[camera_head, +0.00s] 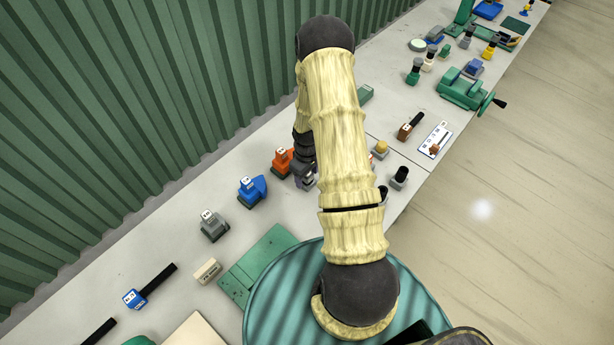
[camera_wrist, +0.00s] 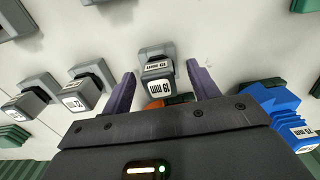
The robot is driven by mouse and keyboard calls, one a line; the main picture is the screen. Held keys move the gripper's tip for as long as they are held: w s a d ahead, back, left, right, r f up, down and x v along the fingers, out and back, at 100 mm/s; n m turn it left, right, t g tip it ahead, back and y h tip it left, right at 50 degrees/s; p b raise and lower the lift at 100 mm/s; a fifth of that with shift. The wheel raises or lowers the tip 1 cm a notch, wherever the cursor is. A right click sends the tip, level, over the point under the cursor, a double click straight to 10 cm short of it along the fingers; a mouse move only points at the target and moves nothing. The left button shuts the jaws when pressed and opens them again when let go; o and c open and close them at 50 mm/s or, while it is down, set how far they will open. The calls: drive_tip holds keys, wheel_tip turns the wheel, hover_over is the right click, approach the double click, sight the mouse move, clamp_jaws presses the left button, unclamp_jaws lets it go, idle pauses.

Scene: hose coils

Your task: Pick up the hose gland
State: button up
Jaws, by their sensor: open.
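My gripper (camera_wrist: 162,84) has two purple fingers spread apart. In the wrist view a grey block with a white label reading "19 MM" (camera_wrist: 158,69) shows between the fingertips, with a gap on each side. A bit of orange (camera_wrist: 155,104) shows just below it, mostly hidden by my gripper body. I cannot tell from the frames which labelled piece is the hose gland. In the head view my gripper (camera_head: 304,178) is low over the bench, right beside an orange piece (camera_head: 282,160); my arm hides part of that area.
A blue piece (camera_wrist: 272,103) sits close to the right finger. Grey labelled pieces (camera_wrist: 84,94) stand to the left. On the bench (camera_head: 182,232) are also a grey fitting (camera_head: 213,225), a beige block (camera_head: 207,271) and a green vice (camera_head: 462,90).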

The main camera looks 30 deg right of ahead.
drive_tip(key=c, duration=1.1)
drive_tip(key=shift+r, duration=0.2)
wheel_tip(320, 180, up, 10)
drive_tip(key=b, duration=0.3)
drive_tip(key=shift+f, duration=0.15)
drive_tip(key=shift+a+f, duration=0.1)
drive_tip(key=shift+a, duration=0.05)
